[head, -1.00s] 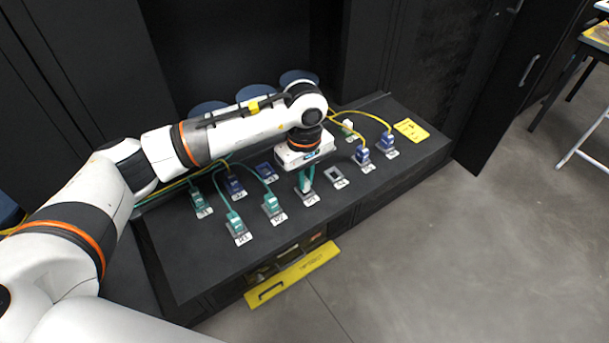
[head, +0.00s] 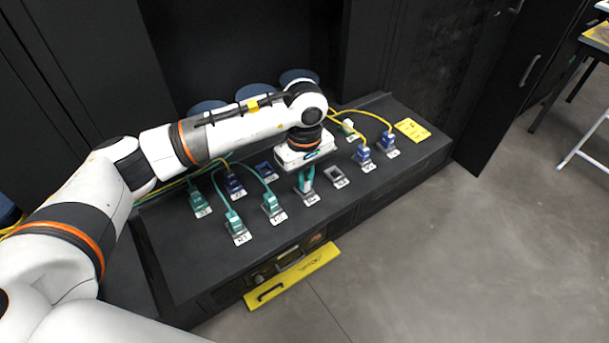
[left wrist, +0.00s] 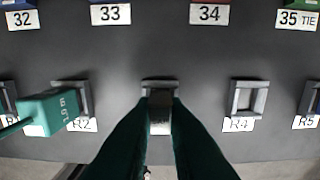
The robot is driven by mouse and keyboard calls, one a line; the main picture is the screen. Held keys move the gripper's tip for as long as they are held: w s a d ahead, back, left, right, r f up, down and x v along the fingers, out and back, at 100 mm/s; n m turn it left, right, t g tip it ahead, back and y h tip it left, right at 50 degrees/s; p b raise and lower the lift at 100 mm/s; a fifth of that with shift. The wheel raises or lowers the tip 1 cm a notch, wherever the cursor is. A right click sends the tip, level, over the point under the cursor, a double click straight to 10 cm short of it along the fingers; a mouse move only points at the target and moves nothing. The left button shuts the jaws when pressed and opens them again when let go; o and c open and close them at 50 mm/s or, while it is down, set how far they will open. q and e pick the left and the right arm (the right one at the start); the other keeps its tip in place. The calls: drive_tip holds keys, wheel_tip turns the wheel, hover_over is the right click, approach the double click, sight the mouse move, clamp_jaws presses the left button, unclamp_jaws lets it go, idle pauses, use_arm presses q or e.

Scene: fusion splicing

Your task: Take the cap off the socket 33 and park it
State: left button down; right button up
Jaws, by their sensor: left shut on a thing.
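My left gripper (left wrist: 160,103) has dark green fingers pointing down at the middle front-row holder (left wrist: 160,84), between R2 and R4. The fingers are shut on a small grey piece (left wrist: 160,116), which looks like the cap. The fingers hide most of it, and I cannot tell whether it is seated in the holder. In the head view, the left gripper (head: 306,181) is low over the same spot. The label of socket 33 (left wrist: 111,14) shows at the top of the left wrist view, with only a blue edge of the socket above it. In the head view, a blue socket (head: 265,169) without a cable stands behind the gripper.
Holder R4 (left wrist: 248,100) is an empty grey frame to the right. A green plug (left wrist: 52,112) with a cable lies at R2 on the left. Blue plugs (head: 363,155) with yellow cables stand further right. A yellow drawer front (head: 292,277) sticks out below the panel.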

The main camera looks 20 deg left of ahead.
use_arm(q)
drive_tip(key=shift+f+b, duration=0.35)
drive_tip(key=shift+f, duration=0.05)
drive_tip(key=c, duration=1.4)
unclamp_jaws()
drive_tip(key=shift+o, duration=0.2)
wheel_tip(320, 180, up, 12)
drive_tip(key=b, duration=0.1)
drive_tip(key=shift+b, duration=0.4)
